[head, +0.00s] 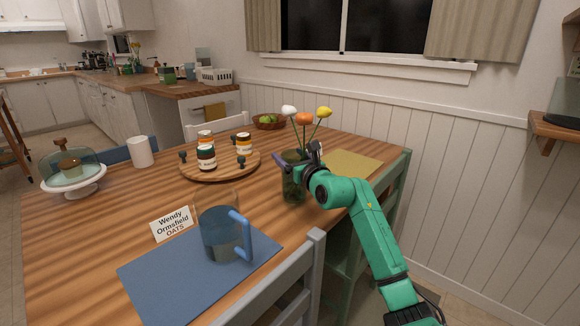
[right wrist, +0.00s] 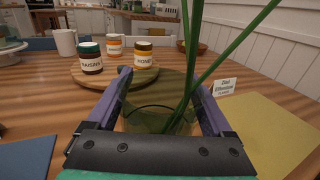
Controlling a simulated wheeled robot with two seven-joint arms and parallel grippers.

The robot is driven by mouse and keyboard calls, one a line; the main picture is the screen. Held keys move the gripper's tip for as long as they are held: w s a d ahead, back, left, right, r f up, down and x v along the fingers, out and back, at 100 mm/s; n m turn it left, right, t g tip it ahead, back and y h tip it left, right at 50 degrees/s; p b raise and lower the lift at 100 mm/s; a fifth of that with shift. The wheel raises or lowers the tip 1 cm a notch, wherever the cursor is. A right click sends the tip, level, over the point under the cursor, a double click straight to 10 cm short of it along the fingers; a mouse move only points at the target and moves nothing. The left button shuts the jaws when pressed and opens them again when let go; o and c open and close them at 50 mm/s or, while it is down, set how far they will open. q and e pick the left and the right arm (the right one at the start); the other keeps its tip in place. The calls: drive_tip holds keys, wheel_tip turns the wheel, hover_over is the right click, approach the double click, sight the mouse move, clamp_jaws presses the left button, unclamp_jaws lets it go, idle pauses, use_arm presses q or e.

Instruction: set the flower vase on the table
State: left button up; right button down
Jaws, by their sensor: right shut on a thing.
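The flower vase (head: 293,188) is dark greenish glass and stands upright at the right part of the wooden table (head: 105,205). It holds a white, an orange and a yellow flower (head: 304,118) on green stems. My right gripper (head: 281,165) reaches in from the right and is shut around the vase's upper part. In the right wrist view the vase (right wrist: 160,98) is between the two purple fingers, with stems rising past the camera. I cannot tell whether its base touches the wood or hovers just above. My left gripper is not in view.
A round wooden tray (head: 220,174) with several jars stands left of the vase. A glass pitcher (head: 220,232) stands on a blue mat (head: 165,272) in front, beside a name card (head: 172,223). A yellow mat (head: 350,163) lies right. Chairs (head: 300,262) border the table.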

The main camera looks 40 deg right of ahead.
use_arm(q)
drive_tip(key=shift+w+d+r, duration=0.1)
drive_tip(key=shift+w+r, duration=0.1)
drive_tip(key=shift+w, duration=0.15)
use_arm(e)
drive_tip(key=shift+f, duration=1.1)
unclamp_jaws()
drive_tip(key=shift+s+a, duration=0.15)
drive_tip(key=shift+s, duration=0.2)
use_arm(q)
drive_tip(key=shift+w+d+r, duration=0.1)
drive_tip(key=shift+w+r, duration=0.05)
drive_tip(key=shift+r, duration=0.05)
use_arm(e)
drive_tip(key=v, duration=1.1)
drive_tip(key=shift+s, duration=0.15)
